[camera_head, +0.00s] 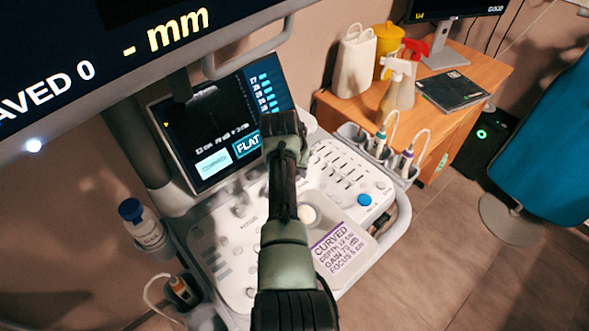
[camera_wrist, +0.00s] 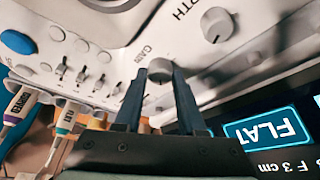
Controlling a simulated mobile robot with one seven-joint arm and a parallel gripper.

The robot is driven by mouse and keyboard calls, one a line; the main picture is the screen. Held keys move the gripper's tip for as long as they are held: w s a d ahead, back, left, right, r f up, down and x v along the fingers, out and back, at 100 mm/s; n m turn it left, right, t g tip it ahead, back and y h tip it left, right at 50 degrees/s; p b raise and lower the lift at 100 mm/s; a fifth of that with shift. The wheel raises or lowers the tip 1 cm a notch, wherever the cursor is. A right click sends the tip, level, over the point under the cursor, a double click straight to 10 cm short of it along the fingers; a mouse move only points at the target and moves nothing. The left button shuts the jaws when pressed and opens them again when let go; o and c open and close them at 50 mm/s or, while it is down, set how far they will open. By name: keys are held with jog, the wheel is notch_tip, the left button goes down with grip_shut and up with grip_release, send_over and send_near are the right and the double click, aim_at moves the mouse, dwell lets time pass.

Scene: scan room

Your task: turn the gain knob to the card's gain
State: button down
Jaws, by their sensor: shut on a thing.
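The gain knob (camera_wrist: 160,72) is a small grey round knob beside the printed word GAIN in the wrist view. My gripper (camera_wrist: 162,76) is shut on it, one dark finger on each side. In the head view my arm hides the knob and the fingers. The card (camera_head: 338,247) lies on the console's front right and reads CURVED, DEPTH 12 cm, GAIN about 72 dB, FOCUS 6 cm; the digits are small. The console screen (camera_head: 215,118) shows a line of settings; its gain figure is too small to read surely.
Another knob, DEPTH (camera_wrist: 217,25), stands close by on the panel. Sliders and a blue button (camera_head: 364,200) are on the right of the console (camera_head: 390,245). Probes (camera_head: 381,140) sit in holders at its right edge. A bottle (camera_head: 140,222) stands at the left.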

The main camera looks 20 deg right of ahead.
jog(key=c, duration=0.5)
grip_release()
jog(key=shift+r, duration=0.1)
jog(key=v, duration=1.2)
jog(key=shift+s+a+r+p, duration=0.15)
jog(key=shift+r+p, duration=0.2)
jog(key=shift+p, duration=0.1)
jog(key=shift+s+f, duration=0.1)
